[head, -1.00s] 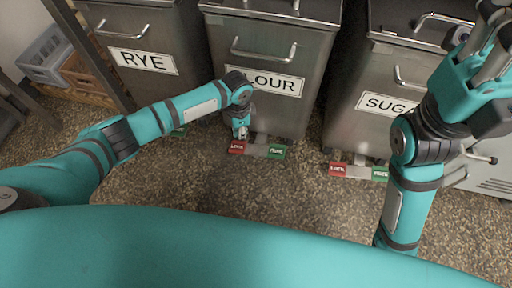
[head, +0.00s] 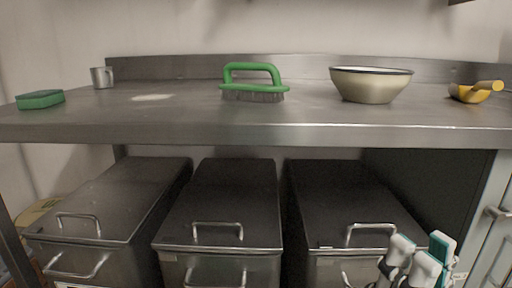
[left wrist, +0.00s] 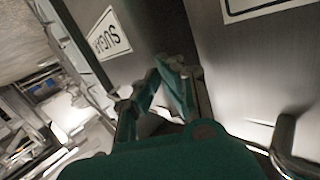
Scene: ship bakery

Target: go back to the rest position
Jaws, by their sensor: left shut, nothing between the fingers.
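My left gripper (left wrist: 161,70) shows in the left wrist view, with its teal fingers drawn together and nothing between them. The left gripper and arm are out of the head view. My right gripper (head: 418,258) is at the lower right of the head view, in front of the right-hand bin (head: 350,205). Its pale, teal-backed fingertips stand apart and I see nothing held. The rest of the right arm is hidden below the frame.
A steel counter (head: 300,133) spans the view above the bins (head: 220,205). On it are a green sponge (head: 40,99), a metal cup (head: 102,77), a green-handled brush (head: 253,82), a cream bowl (head: 371,85) and a yellow scoop (head: 474,93). A bin handle (left wrist: 285,145) is close at right.

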